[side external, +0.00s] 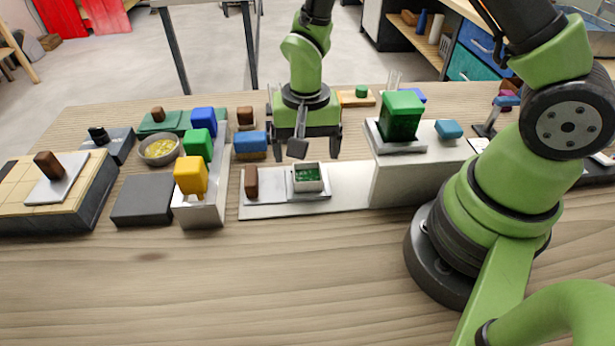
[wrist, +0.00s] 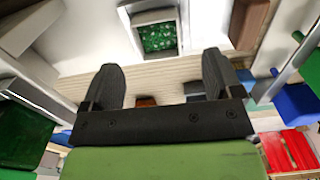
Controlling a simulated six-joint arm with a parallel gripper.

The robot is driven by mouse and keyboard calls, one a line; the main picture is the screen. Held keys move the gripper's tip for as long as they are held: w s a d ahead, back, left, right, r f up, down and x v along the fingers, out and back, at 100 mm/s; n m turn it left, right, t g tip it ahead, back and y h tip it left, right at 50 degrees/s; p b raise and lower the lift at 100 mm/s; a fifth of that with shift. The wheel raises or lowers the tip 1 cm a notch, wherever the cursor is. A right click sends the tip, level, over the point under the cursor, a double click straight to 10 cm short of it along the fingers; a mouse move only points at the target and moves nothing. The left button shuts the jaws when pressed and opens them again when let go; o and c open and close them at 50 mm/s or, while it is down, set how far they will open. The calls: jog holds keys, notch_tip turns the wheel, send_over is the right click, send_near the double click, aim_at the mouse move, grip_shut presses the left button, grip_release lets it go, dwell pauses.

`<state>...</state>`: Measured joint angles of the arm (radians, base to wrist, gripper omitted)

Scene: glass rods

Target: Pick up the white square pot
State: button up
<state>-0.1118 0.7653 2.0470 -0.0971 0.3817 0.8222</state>
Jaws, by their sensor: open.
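The white square pot (side external: 308,178) has a green, speckled filling and stands upright on a white plate at the middle of the table. In the wrist view the pot (wrist: 157,37) shows at the top centre, beyond my fingertips. My gripper (side external: 305,146) is open and empty, above and slightly behind the pot, not touching it. In the wrist view the two dark fingers of my gripper (wrist: 166,68) are spread wide with nothing between them.
A brown block (side external: 251,182) stands just left of the pot. A raised white box with a green block (side external: 401,115) is to the right. Yellow (side external: 190,176), green and blue blocks stand in a row at left. A blue block (side external: 250,142) is behind. The front table is clear.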

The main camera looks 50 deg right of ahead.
aim_at(307, 171)
jog(key=f, duration=0.5)
jog(key=shift+s+f, duration=0.15)
jog(key=shift+s, duration=0.05)
jog(key=c, duration=1)
